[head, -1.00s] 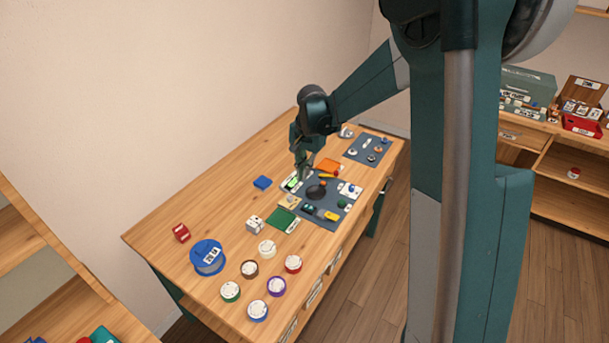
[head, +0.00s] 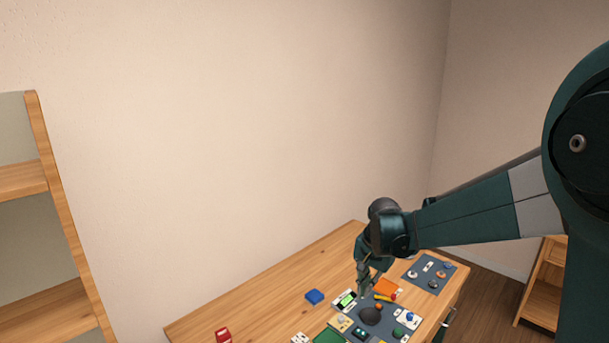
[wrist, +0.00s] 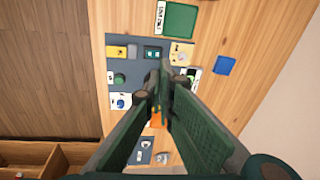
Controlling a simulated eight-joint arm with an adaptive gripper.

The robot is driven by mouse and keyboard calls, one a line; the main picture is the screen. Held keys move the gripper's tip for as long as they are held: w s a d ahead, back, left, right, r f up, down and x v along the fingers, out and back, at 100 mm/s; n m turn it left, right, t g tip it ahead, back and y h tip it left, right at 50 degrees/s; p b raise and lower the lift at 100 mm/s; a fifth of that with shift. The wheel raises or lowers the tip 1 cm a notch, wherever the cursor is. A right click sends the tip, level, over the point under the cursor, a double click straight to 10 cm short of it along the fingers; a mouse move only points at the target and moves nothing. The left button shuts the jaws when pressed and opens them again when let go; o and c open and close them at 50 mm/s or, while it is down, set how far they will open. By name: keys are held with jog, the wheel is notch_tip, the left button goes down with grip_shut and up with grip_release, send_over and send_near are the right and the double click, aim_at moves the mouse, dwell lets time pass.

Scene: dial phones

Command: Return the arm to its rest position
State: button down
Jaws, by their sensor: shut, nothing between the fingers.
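My gripper (head: 364,287) hangs over the wooden table (head: 258,291) on my extended arm, pointing down above the dark mat (head: 385,332) with small items. Its fingers are together with nothing between them. In the wrist view my gripper (wrist: 160,73) covers the middle of the picture and hides part of the mat (wrist: 124,66). A small device with a green screen (head: 346,300) lies close beside the fingers in the head view. I cannot tell the exact height of the fingertips above the mat.
A blue block (head: 314,297) and a red item (head: 223,335) stand on the table. A second mat (head: 430,272) with small parts lies farther right. An orange piece (head: 388,286) lies near the gripper. Shelves (head: 60,240) stand at left. The table's rear left is mostly clear.

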jog(key=s+d+r+n+t, duration=0.1)
jog(key=s+r+n, duration=0.1)
jog(key=s+r, duration=0.45)
jog(key=s+r+n+t, duration=0.2)
jog(key=s+r, duration=0.2)
jog(key=s, duration=0.6)
jog(key=s+d+n+t, duration=0.1)
jog(key=s+n+t, duration=0.1)
jog(key=s, duration=1.4)
jog(key=shift+s+d+n+t+h, duration=0.3)
jog(key=shift+s+n, duration=0.1)
jog(key=shift+n, duration=0.5)
jog(key=c, duration=3.2)
grip_release()
